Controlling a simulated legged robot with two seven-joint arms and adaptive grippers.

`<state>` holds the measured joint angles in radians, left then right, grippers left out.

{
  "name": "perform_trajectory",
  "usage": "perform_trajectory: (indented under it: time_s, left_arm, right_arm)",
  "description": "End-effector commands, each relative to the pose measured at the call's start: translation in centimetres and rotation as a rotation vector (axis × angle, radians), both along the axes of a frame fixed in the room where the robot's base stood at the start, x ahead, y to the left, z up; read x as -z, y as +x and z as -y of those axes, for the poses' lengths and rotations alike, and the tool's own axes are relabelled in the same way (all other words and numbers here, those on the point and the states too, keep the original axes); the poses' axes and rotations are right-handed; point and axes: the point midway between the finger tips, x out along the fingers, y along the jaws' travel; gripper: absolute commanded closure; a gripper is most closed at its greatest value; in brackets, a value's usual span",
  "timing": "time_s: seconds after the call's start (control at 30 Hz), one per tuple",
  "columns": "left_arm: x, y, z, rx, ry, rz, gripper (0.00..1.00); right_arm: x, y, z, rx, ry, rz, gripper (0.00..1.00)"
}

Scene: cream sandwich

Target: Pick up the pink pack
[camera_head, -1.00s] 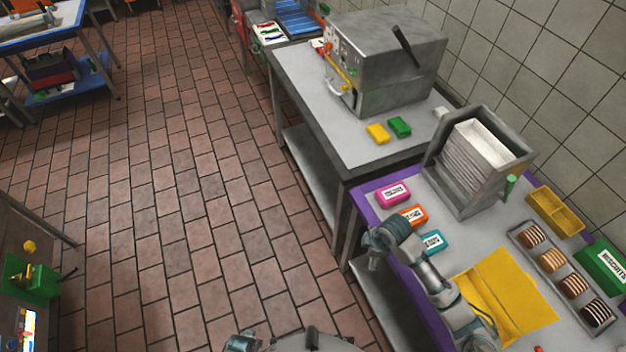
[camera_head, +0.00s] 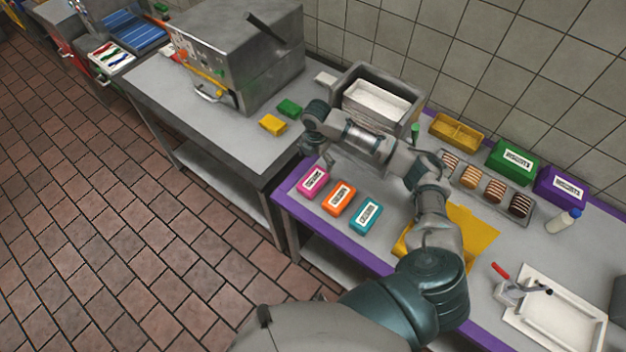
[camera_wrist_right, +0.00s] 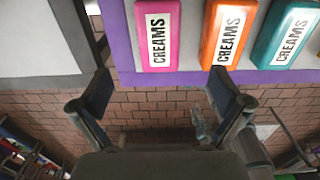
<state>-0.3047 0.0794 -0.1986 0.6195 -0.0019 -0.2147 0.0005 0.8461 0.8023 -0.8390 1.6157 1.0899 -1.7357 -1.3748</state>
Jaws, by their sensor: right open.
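The pink pack (camera_head: 313,181) lies flat near the left end of the purple-edged table, at the left of a row of three packs. In the right wrist view the pink pack (camera_wrist_right: 156,36) has a white "CREAMS" label and lies beyond the fingertips, between their lines. My right gripper (camera_wrist_right: 161,92) is open and empty, with its fingers apart from the pack. In the head view the right gripper (camera_head: 324,158) hangs close above and behind the pink pack, partly hidden by its own wrist. My left gripper is not in view.
An orange pack (camera_head: 339,197) and a teal pack (camera_head: 367,215) lie to the right of the pink one. A grey metal container (camera_head: 350,82) stands behind my arm. A yellow pack (camera_head: 272,124) and a green pack (camera_head: 289,108) lie on the neighbouring table.

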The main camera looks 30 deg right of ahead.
Motion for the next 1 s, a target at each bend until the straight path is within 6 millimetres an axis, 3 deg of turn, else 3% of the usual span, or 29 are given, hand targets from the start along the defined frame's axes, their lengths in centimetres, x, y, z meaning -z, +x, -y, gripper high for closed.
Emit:
perform_trajectory:
  time_s: [0.1, 0.23, 0.47, 0.8, 1.0]
  left_arm:
    - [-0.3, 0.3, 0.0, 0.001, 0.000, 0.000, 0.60]
    - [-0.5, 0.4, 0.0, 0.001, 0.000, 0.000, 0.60]
    - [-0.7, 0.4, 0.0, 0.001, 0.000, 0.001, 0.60]
    - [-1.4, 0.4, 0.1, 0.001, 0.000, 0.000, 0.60]
    - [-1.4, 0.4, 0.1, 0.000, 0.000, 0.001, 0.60]
  right_arm:
    - [3.0, 0.2, 0.0, 0.002, 0.001, -0.006, 0.00]
    - [5.3, 0.3, -0.1, 0.001, 0.002, -0.003, 0.00]
    - [7.0, 0.0, 0.1, 0.001, 0.001, -0.001, 0.00]
    - [11.7, 0.0, 0.6, 0.001, 0.000, -0.002, 0.00]
    - [11.9, -0.1, 0.6, 0.001, 0.000, 0.000, 0.00]
